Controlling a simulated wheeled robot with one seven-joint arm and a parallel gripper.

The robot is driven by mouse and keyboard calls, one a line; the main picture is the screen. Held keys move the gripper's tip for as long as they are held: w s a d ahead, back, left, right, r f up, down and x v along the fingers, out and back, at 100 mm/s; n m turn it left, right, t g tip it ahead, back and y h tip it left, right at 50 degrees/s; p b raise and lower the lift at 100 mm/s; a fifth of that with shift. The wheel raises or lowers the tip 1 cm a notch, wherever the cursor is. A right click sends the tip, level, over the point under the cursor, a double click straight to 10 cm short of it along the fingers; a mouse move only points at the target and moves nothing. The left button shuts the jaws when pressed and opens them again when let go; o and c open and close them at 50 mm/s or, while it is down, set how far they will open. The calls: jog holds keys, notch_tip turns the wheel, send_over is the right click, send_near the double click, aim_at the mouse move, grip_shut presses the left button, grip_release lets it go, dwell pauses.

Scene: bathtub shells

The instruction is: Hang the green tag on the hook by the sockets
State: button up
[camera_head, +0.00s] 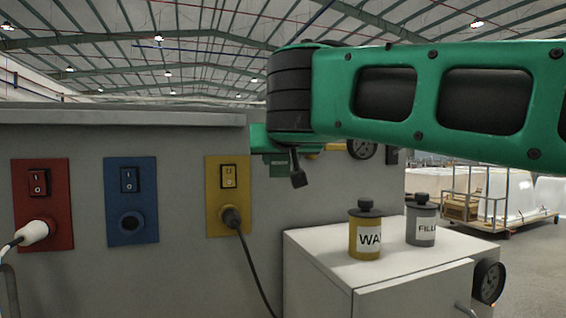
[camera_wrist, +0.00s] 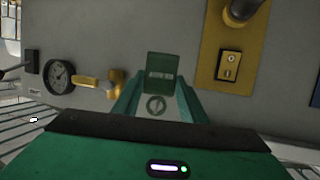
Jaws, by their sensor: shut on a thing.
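The green tag (camera_wrist: 162,65) is between the fingertips of my gripper (camera_wrist: 162,84) in the wrist view, which shows the wall upside down. My gripper is shut on it. In the head view the tag (camera_head: 279,168) shows as a small green plate below my arm, right of the yellow socket panel (camera_head: 228,177). The panel also shows in the wrist view (camera_wrist: 231,40). A small ring shape shows between my fingers; I cannot tell whether it belongs to the tag or the wall. I cannot make out the hook clearly; tag or arm may hide it.
Red (camera_head: 42,185) and blue (camera_head: 130,180) socket panels are to the left; plugs sit in the red and yellow ones. A gauge (camera_wrist: 60,75) and yellow valve (camera_wrist: 100,82) are on the wall nearby. A white cabinet (camera_head: 400,270) below carries yellow (camera_head: 366,238) and grey (camera_head: 421,225) cans.

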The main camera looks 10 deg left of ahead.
aim_at(276, 161)
jog(key=shift+w+a+f, duration=0.15)
jog(key=shift+w+a, duration=0.5)
jog(key=shift+w, duration=0.3)
jog(key=shift+w+a+f, duration=0.3)
jog(key=shift+w+f, duration=0.2)
jog(key=shift+f, duration=0.15)
jog(key=o, duration=1.1)
jog(key=shift+o, duration=0.2)
jog(key=shift+s, duration=0.1)
jog(key=v, duration=1)
jog(key=shift+s, duration=0.25)
